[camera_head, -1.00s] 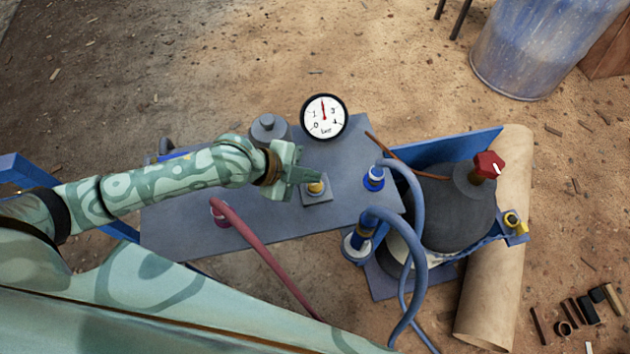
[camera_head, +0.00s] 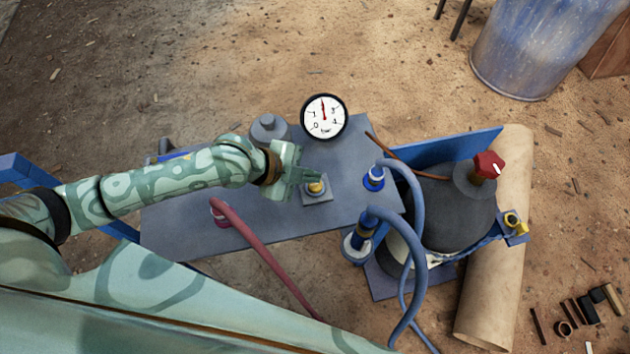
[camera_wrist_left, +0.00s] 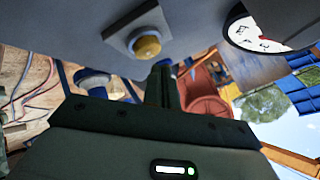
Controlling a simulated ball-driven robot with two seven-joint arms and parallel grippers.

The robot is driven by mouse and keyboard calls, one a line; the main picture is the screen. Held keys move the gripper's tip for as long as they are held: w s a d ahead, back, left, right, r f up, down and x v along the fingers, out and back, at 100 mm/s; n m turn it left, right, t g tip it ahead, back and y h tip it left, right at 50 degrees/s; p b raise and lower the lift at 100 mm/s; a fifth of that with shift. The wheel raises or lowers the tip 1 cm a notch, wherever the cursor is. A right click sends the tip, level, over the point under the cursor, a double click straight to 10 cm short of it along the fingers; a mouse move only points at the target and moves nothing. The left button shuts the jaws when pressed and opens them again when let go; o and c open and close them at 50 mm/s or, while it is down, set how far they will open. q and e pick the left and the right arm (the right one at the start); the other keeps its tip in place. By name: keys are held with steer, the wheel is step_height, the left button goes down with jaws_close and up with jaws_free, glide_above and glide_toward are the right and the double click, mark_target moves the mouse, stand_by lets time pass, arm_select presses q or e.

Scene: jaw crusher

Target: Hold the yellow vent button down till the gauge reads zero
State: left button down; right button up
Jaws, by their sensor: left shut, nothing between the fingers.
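The yellow vent button (camera_head: 316,188) sits on a small square plate on the grey panel. It also shows in the left wrist view (camera_wrist_left: 147,46), up and left of my fingertips. The round white gauge (camera_head: 323,117) stands at the panel's far edge. Its red needle points nearly straight up, around the middle of the scale, between 1 and 3. My left gripper (camera_head: 314,176) is shut and empty, its fingertips just beside the button in the head view. In the left wrist view my closed fingers (camera_wrist_left: 163,85) appear apart from the button. My right gripper is not in view.
A red hose (camera_head: 262,254) leaves the panel's near side. Blue hoses (camera_head: 421,256) curve up at the right by a dark round tank (camera_head: 447,211) with a red knob (camera_head: 488,165). A grey cylinder (camera_head: 268,127) stands behind my left wrist.

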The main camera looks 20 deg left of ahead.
arm_select(q)
steer(key=shift+f, duration=0.15)
steer(key=shift+f, duration=0.25)
steer(key=shift+f+b, duration=0.3)
steer(key=shift+f, duration=0.3)
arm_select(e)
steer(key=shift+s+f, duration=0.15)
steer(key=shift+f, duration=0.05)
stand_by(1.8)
